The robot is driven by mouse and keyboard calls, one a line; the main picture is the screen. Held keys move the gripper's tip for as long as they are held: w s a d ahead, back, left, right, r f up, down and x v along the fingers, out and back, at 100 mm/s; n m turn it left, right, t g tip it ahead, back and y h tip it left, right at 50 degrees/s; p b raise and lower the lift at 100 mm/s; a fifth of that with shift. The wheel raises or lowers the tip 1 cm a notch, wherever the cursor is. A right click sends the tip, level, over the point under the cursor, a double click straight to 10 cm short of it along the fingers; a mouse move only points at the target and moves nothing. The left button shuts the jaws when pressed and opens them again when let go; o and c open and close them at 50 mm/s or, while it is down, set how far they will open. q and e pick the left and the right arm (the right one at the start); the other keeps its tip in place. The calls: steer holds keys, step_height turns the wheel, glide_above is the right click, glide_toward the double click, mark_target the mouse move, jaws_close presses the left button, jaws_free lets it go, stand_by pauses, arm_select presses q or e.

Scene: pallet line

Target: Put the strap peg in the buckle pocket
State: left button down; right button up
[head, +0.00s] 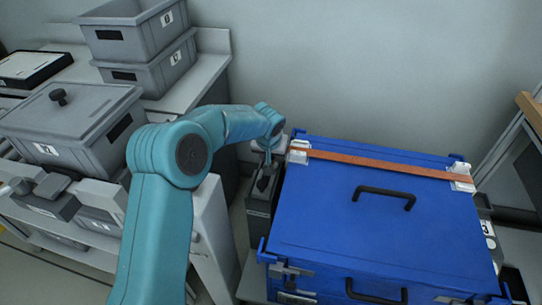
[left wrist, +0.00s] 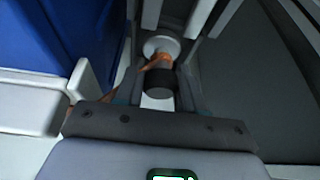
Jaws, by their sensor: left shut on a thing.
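The orange strap (head: 380,162) lies across the back of the blue case lid (head: 350,235). A white fitting (head: 299,152) sits at its left end and another white fitting (head: 461,179) at its right end. My left gripper (head: 264,172) is beside the case's back left corner, pointing down. In the left wrist view the gripper is shut on the strap peg (left wrist: 158,82), a dark cylinder with pale ends, with the orange strap (left wrist: 152,63) running to it. I cannot tell which fitting part is the buckle pocket. My right gripper is not in view.
A dark grey box (head: 261,212) stands below the gripper, left of the case. Black handles (head: 384,197) rise from the case. Grey bins (head: 140,30) and a lidded bin (head: 70,120) stand on the bench at left. A metal frame (head: 505,140) stands at right.

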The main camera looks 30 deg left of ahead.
arm_select(q)
steer(key=c, duration=1)
jaws_free()
steer(key=shift+f, duration=0.1)
steer(key=shift+c, duration=0.2)
steer(key=o, duration=0.4)
steer(key=shift+c, duration=0.2)
steer(key=shift+r, duration=0.3)
steer(key=p+v, duration=0.1)
steer(key=v, duration=1)
steer(key=shift+s+r, duration=0.2)
steer(key=shift+r, duration=0.15)
steer(key=shift+s+d, duration=0.1)
